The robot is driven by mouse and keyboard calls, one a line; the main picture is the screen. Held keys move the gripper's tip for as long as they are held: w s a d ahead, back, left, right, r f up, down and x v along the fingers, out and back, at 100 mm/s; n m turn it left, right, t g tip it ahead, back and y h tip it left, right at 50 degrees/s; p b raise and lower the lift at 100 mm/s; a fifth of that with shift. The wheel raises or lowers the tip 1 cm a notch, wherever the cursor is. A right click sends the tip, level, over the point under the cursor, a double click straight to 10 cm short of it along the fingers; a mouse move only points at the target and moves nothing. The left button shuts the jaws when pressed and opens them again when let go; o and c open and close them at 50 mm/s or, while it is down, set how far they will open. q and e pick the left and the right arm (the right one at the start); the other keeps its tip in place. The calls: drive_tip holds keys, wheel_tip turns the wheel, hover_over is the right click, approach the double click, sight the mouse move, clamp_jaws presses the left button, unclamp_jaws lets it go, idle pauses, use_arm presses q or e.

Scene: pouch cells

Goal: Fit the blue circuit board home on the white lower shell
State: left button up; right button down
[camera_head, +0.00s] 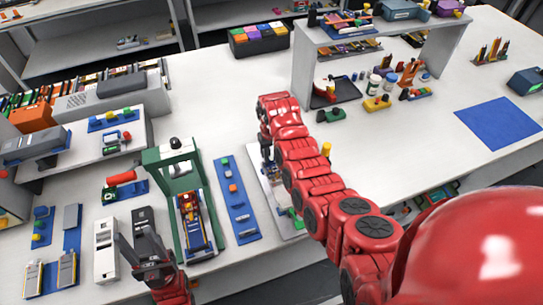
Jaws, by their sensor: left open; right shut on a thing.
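My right arm reaches across the table and bends down over a pale plate (289,224). My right gripper (268,164) is at its far end, mostly hidden by the arm. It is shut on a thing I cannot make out. The blue circuit board cannot be picked out for certain. A long white piece (105,250) lies at the front left and looks like a shell, but I cannot tell if it is the lower shell. My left gripper (143,247) is open, just right of this white piece.
A green press frame (160,157) stands between the two grippers. A blue strip with small parts (237,199) lies to its right. Silver pouch-like pieces (66,269) lie at the far left. A white shelf (301,73) stands at the back. The right tabletop around the blue mat (502,124) is largely clear.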

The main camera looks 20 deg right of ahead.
idle(0.6)
drive_tip(key=shift+f+b, duration=0.95)
drive_tip(key=shift+f, duration=0.1)
drive_tip(key=c, duration=0.5)
unclamp_jaws()
drive_tip(key=shift+c, duration=0.2)
drive_tip(key=shift+r, duration=0.1)
wheel_tip(320, 180, up, 4)
drive_tip(key=shift+w+r+b, duration=0.15)
drive_tip(key=shift+r+b, duration=0.05)
drive_tip(key=shift+b, duration=0.7)
wheel_tip(320, 180, up, 8)
drive_tip(key=p, duration=0.5)
wheel_tip(320, 180, up, 5)
hover_over(272, 159)
drive_tip(key=shift+w+f+p, duration=0.1)
drive_tip(key=shift+p, duration=0.35)
